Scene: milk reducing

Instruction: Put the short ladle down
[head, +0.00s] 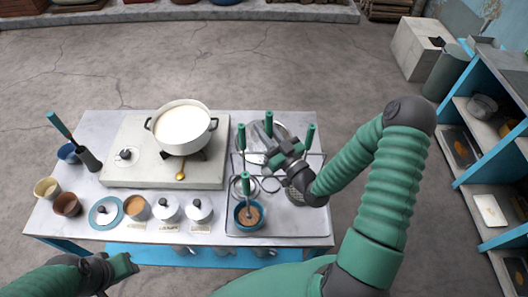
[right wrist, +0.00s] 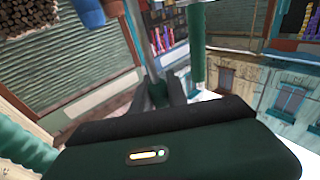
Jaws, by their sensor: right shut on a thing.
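My right gripper (head: 276,152) is over the right part of the table, among several upright green-handled utensils. It is shut on a green handle with a metal shaft, seen between the fingers in the right wrist view (right wrist: 157,92). I take this to be the short ladle; its bowl is hidden or cannot be made out. Other green handles stand close by, one at the left (head: 241,137) and one at the right (head: 311,134). My left gripper (head: 122,266) is at the lower left, away from the table items; its jaw opening is unclear.
A white pot of milk (head: 182,127) sits on the stove slab, with a golden spoon (head: 180,176) in front. A blue bowl of brown contents (head: 249,215) stands on the metal tray (head: 290,228). Lidded pots and cups line the front edge. Shelves (head: 480,140) stand at right.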

